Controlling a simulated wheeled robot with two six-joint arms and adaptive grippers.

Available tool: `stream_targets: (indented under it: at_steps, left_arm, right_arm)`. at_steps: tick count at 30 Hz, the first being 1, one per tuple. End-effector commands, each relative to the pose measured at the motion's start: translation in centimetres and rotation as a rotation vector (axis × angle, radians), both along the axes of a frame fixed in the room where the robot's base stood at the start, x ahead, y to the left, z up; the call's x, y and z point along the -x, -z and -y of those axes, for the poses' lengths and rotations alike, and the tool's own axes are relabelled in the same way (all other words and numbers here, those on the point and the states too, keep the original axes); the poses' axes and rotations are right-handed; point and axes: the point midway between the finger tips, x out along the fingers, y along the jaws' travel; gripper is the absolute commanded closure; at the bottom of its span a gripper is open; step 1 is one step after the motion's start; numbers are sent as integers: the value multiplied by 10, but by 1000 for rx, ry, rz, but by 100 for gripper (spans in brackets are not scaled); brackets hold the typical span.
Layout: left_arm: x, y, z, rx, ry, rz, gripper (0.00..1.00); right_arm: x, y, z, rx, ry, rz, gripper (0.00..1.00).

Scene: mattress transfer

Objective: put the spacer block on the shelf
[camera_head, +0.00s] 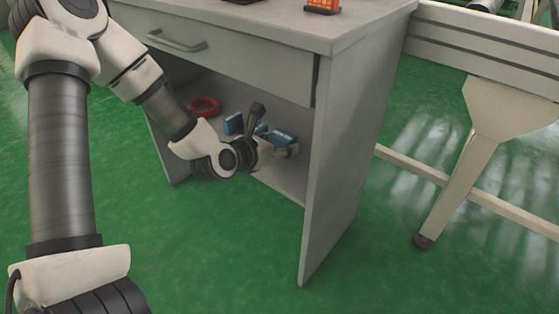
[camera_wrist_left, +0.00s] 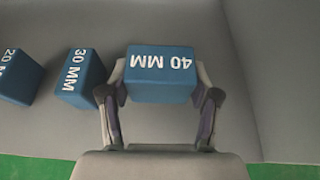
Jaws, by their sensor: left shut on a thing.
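A blue spacer block marked 40 MM (camera_wrist_left: 161,76) sits between the two fingers of my left gripper (camera_wrist_left: 160,100) in the left wrist view, and the fingers are shut on it. In the head view my left gripper (camera_head: 284,150) reaches into the open compartment of the grey cabinet, and the blue block (camera_head: 281,137) shows at its tip. The shelf (camera_wrist_left: 210,130) is the grey surface under the blocks. I cannot tell whether the held block touches it. My right gripper is not in view.
Blue blocks marked 30 MM (camera_wrist_left: 80,77) and 20 MM (camera_wrist_left: 18,76) stand left of the held one. A red ring (camera_head: 204,106) lies deeper in the compartment. The cabinet's side panel (camera_head: 345,150) and drawer (camera_head: 230,52) bound the opening. Green floor is clear in front.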

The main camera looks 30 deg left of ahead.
Motion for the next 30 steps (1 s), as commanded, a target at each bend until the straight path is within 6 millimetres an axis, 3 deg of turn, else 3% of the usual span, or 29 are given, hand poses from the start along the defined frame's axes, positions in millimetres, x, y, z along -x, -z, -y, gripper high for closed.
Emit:
stream_targets:
  at_steps: [1, 3, 13, 14, 15, 16, 25, 30]
  left_arm:
    - [0, 18, 0, 0, 0, -1, 76]
    - [0, 26, 0, -1, 0, -1, 76]
    - [0, 26, 0, 0, 0, 0, 76]
    - [1, 26, 0, 0, 0, -1, 35]
    - [1, 25, 0, 0, 0, -1, 21]
    - [0, 25, 0, 0, 0, -1, 13]
    - [1, 25, 0, 0, 0, 0, 13]
    - [9, 15, -2, 4, -3, -1, 13]
  right_arm:
    - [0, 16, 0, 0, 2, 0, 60]
    - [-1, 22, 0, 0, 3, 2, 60]
    - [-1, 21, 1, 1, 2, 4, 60]
    - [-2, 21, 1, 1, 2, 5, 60]
    - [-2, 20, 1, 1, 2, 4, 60]
    - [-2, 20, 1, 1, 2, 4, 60]
    - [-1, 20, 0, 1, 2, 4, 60]
    - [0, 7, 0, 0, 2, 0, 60]
